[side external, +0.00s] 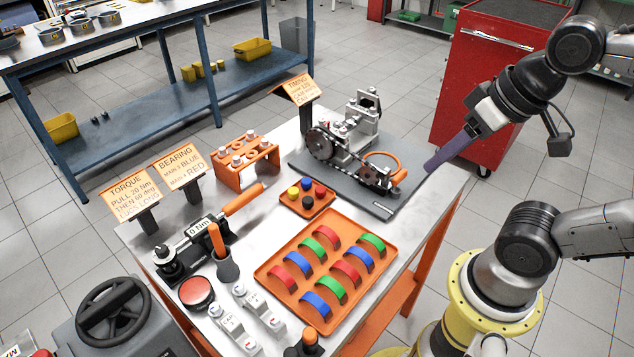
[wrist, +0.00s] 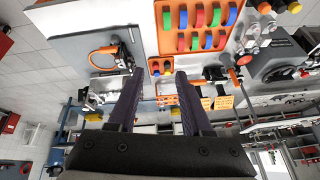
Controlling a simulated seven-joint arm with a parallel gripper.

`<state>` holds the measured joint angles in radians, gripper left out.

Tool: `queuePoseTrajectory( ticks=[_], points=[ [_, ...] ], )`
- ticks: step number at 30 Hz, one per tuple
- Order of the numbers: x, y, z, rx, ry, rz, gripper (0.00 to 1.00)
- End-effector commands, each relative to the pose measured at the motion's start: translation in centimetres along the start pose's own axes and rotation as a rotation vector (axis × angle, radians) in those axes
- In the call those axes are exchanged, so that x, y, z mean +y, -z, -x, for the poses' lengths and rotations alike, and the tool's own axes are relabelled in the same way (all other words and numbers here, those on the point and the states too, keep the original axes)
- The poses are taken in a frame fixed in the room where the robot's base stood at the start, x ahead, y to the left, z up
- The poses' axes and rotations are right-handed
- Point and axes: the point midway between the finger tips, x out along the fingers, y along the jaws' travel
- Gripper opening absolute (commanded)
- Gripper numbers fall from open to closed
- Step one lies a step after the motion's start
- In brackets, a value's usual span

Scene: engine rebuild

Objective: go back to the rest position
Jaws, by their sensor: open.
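My gripper (side external: 445,153) is raised over the right edge of the workbench, to the right of the engine. In the wrist view my gripper (wrist: 160,72) shows two dark fingers spread apart with nothing between them. The engine assembly (side external: 345,140) stands on a grey plate (side external: 305,172) with an orange ring-shaped part (side external: 383,165) at its right. My gripper is apart from it. The wrist view looks across the bench from above, with the orange ring part (wrist: 103,55) at the left.
An orange tray (side external: 262,270) holds several red, green and blue bearing shells. A small orange tray (side external: 300,208) holds coloured knobs. A torque wrench (side external: 205,232), sign cards (side external: 132,194) and an orange rack (side external: 235,172) line the far left side. A red cabinet (side external: 480,80) stands behind my arm.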

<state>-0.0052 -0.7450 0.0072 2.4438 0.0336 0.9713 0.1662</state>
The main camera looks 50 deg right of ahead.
Motion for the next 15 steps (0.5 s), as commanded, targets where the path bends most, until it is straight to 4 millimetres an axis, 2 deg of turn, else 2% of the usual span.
queuePoseTrajectory(
  ticks=[2,6,15],
  points=[
    [0.62,-0.71,-0.9,0.011,-0.018,0.085,0.5],
    [0.82,-0.29,-1.18,0.031,-0.029,0.172,0.5],
    [0.81,-0.24,-1.18,0.032,-0.028,0.179,0.5]
  ],
)
